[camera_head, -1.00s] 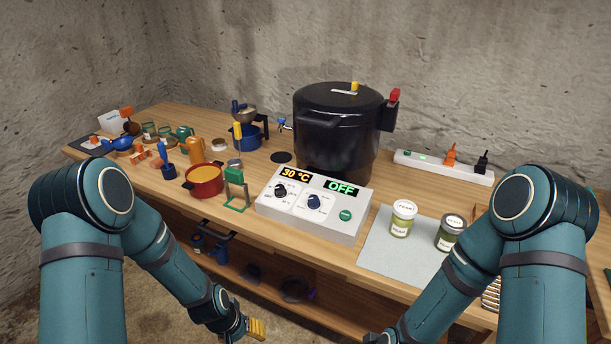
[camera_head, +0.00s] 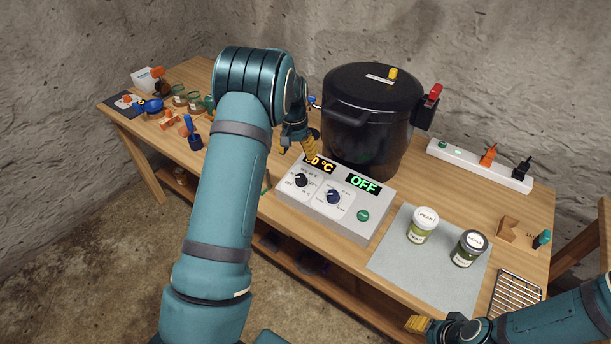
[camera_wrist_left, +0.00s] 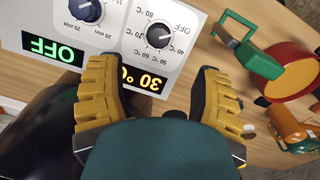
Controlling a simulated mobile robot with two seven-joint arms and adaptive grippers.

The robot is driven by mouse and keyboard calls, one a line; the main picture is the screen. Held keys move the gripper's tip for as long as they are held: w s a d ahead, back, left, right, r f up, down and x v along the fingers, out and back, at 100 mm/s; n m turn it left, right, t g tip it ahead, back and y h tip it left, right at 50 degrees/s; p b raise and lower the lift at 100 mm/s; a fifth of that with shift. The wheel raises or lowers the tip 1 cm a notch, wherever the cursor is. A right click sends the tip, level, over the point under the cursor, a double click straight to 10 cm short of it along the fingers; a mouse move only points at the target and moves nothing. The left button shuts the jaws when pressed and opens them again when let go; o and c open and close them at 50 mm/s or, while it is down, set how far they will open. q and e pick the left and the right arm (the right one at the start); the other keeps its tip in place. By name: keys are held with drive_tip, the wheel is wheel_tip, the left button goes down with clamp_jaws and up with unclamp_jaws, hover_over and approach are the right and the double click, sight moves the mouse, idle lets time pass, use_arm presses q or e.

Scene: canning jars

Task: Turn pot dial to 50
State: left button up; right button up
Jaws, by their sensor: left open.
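The white control box (camera_head: 318,211) stands in front of the black pot (camera_head: 372,125). Its black temperature dial (camera_head: 301,180) also shows in the left wrist view (camera_wrist_left: 158,36), among marks from OFF to 80 °C. The orange display (camera_wrist_left: 145,79) reads 30 °C; in the head view it is partly hidden by my left gripper. The blue timer dial (camera_head: 333,197) sits beside the temperature dial. My left gripper (camera_wrist_left: 156,72) is open and empty, its yellow fingers apart near the box's display edge, not touching the dial. My right gripper (camera_head: 418,323) is low at the front edge; its opening is unclear.
The green OFF display (camera_head: 363,184) and green button (camera_head: 362,215) are on the same box. Two labelled jars, one pale-lidded (camera_head: 423,225) and one darker (camera_head: 468,248), stand on a grey mat (camera_head: 405,265).

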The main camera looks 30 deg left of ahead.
sight(300, 177)
use_arm(q)
drive_tip(key=f, duration=1.1)
drive_tip(key=shift+w+d+f, duration=0.1)
drive_tip(key=shift+w+d, duration=0.05)
drive_tip(key=shift+d, duration=0.2)
clamp_jaws()
